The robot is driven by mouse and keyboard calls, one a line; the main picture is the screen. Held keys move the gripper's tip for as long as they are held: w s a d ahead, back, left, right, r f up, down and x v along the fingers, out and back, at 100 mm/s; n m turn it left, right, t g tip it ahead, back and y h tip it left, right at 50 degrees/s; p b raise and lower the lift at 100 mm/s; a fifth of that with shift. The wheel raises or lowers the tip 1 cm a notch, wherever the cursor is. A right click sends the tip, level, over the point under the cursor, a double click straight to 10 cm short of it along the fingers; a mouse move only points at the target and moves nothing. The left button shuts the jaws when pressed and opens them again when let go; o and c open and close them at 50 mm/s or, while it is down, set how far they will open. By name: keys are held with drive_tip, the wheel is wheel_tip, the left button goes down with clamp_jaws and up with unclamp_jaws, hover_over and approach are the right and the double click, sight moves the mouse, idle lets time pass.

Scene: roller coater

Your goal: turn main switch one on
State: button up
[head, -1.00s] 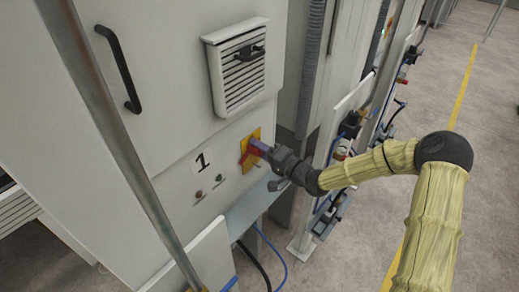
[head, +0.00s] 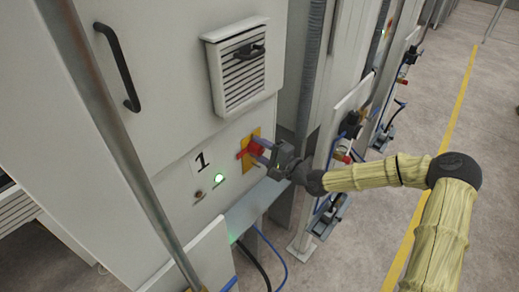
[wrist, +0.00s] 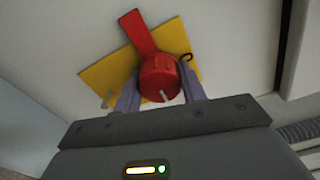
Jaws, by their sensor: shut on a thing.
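A dark unlit button (head: 199,195) is left of the lamp. A vent with a black handle (head: 237,68) is above the switch. A metal post (head: 120,150) stands in front of the cabinet, and a ledge (head: 256,205) juts out below. Open floor is at the right.

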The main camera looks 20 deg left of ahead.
drive_tip(key=shift+f, duration=0.1)
drive_tip(key=o, duration=1)
drive_tip(key=shift+s+d, duration=0.1)
drive_tip(key=shift+d, duration=0.4)
drive_tip(key=b+v, duration=0.5)
drive_tip(key=v, duration=1.1)
drive_tip(key=shift+s+d, duration=0.2)
drive_tip(key=shift+f, duration=0.1)
